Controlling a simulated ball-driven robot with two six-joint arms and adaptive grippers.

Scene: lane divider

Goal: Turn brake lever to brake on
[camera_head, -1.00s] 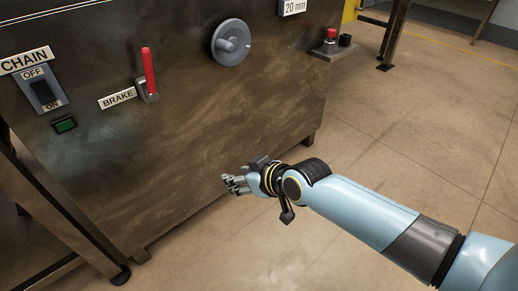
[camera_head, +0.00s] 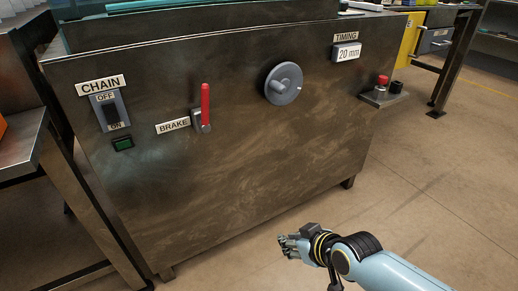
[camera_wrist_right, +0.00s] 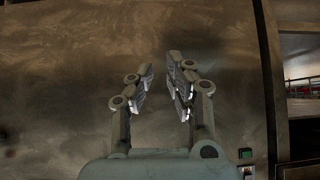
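The brake lever (camera_head: 205,103) has a red handle that points straight up from a grey base on the front of a dark metal machine. The BRAKE label (camera_head: 173,125) is just left of it. My right gripper (camera_head: 284,244) is low and to the right of the lever, well apart from it, in front of the machine. In the right wrist view my right gripper (camera_wrist_right: 160,70) has its two fingers apart with nothing between them. The lever does not show clearly in that view. My left gripper is not in view.
The CHAIN switch (camera_head: 110,111) and a green button (camera_head: 123,143) are left of the lever. A grey handwheel (camera_head: 283,83) is to its right. A red button box (camera_head: 383,92) juts out at the machine's right end. A metal table (camera_head: 25,145) stands at left.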

